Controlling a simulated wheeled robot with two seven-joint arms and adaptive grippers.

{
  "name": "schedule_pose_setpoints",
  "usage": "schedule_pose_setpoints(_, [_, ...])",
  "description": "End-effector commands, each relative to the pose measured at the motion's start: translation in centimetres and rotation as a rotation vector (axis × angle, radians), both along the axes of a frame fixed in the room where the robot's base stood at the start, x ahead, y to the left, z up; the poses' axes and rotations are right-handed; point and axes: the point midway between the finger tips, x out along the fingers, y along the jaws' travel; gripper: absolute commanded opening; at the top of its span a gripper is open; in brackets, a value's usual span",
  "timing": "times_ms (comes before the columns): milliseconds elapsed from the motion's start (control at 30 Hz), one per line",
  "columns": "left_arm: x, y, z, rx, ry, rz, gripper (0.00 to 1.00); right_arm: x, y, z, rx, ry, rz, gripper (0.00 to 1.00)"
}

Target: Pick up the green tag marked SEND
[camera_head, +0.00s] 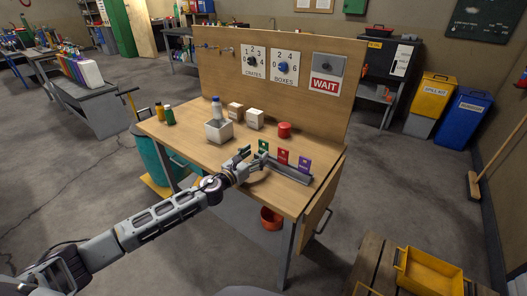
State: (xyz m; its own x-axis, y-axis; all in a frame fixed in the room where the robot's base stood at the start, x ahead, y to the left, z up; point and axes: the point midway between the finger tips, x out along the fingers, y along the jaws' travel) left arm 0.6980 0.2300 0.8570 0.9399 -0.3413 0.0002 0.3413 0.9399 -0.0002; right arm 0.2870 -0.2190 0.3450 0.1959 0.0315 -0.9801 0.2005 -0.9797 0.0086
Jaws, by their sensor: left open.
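The green tag (263,147) stands upright at the left end of a dark rack on the wooden workbench. Its lettering is too small to read. A red tag (283,156) and a purple tag (304,164) stand to its right in the same rack (289,174). My left gripper (246,157) is open, just left of the green tag and close to it. I cannot tell whether a finger touches the tag. The lower part of the green tag is partly hidden. My right gripper is not in view.
On the bench are a white open box (218,131), a bottle (217,108), small boxes (255,118), a red round can (284,130) and small bottles (169,116) at left. A back panel holds two dials and a WAIT sign (324,85). The bench front right is clear.

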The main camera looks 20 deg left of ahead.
Motion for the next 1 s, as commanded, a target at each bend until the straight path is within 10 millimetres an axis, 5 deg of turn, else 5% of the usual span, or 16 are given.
schedule_pose_setpoints(567, [0.5,-0.2,0.0,0.000,0.000,0.000,0.65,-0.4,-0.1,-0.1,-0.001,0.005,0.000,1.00])
schedule_pose_setpoints(1000, [3.0,-1.2,0.6,0.000,-0.001,0.000,0.65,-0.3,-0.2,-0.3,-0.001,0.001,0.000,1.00])
